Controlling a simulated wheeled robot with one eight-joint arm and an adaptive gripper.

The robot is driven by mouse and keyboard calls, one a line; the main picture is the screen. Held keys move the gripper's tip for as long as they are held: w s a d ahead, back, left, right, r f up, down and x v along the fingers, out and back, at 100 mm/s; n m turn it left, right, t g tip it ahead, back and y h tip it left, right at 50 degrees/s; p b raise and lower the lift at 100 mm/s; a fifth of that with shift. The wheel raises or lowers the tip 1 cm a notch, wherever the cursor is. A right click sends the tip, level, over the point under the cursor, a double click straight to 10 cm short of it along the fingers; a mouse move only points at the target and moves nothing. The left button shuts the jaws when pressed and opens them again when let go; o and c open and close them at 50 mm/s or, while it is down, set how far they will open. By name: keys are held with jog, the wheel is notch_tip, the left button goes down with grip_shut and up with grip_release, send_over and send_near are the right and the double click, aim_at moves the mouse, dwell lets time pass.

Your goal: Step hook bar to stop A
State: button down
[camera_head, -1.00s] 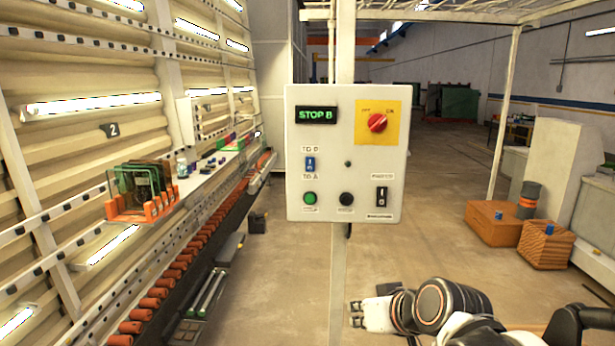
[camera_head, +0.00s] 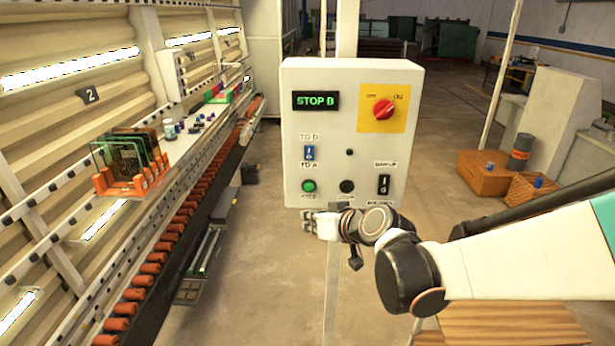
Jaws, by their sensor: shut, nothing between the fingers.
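The white control panel (camera_head: 333,170) stands on a post in the middle of the head view. Its display (camera_head: 316,101) reads STOP B in green. A blue selector switch (camera_head: 308,153) sits at the left, between two labels. A green button (camera_head: 308,186) and a black button (camera_head: 347,187) are below it. My gripper (camera_head: 306,220) is shut and empty, just below the panel's lower left edge. I cannot make out the hook bar.
A long rack with orange rollers (camera_head: 182,222) runs along the left wall. An orange rack of glass panes (camera_head: 125,184) sits on its ledge (camera_head: 190,140). Wooden boxes (camera_head: 484,176) stand at the right.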

aim_at(309, 187)
jog(key=shift+w+d, duration=0.15)
jog(key=shift+w, duration=4.2)
jog(key=shift+w+b, duration=0.15)
jog(key=shift+b, duration=0.2)
jog(key=shift+w, duration=0.3)
